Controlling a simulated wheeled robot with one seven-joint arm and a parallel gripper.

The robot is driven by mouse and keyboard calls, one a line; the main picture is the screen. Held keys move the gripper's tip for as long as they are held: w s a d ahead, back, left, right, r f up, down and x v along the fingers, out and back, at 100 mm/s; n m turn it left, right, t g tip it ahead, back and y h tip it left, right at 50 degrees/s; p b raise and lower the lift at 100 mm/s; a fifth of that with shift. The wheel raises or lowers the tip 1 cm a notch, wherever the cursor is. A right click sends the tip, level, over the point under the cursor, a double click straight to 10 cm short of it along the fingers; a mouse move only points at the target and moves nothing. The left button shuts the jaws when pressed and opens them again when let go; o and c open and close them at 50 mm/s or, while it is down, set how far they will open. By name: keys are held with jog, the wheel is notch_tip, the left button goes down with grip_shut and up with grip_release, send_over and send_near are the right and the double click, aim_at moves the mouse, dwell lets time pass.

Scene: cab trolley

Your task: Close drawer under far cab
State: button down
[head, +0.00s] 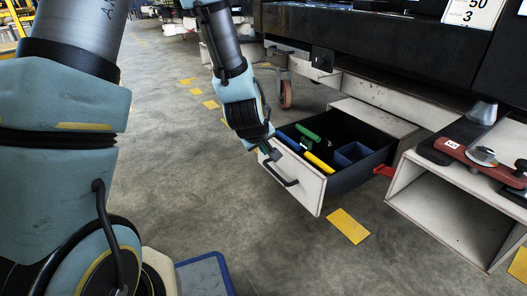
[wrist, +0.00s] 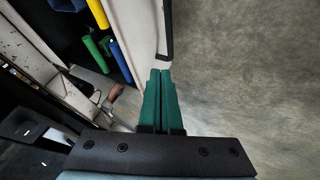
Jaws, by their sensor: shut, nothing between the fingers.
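The drawer (head: 312,196) under the cab (head: 400,45) is pulled out, with a white front and a black bar handle (head: 283,176). Its dark inside holds a green tool (head: 306,132), a yellow one (head: 319,162), a blue one and a blue box (head: 352,153). My gripper (head: 268,155) is at the upper left part of the drawer front, near the handle. In the wrist view my green fingers (wrist: 160,76) are together and empty, beside the white front (wrist: 133,35). Their tips are close to one end of the handle (wrist: 167,30); I cannot tell whether they touch.
An open white shelf box (head: 450,215) stands right of the drawer, with a red tool (head: 478,160) on top. A caster wheel (head: 285,92) is behind the drawer. Yellow floor marks (head: 348,226) lie on the grey floor, which is clear in front of the drawer.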

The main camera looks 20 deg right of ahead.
jog(key=w+d+f+b, duration=0.1)
jog(key=d+f+b, duration=0.1)
jog(key=d, duration=0.1)
jog(key=w+d+f+b, duration=0.1)
jog(key=f, duration=0.1)
jog(key=shift+w+d, duration=0.3)
jog(key=shift+d, duration=0.1)
jog(key=shift+w+d+r, duration=0.1)
jog(key=shift+w+d, duration=0.05)
jog(key=shift+d, duration=0.4)
jog(key=shift+d, duration=0.1)
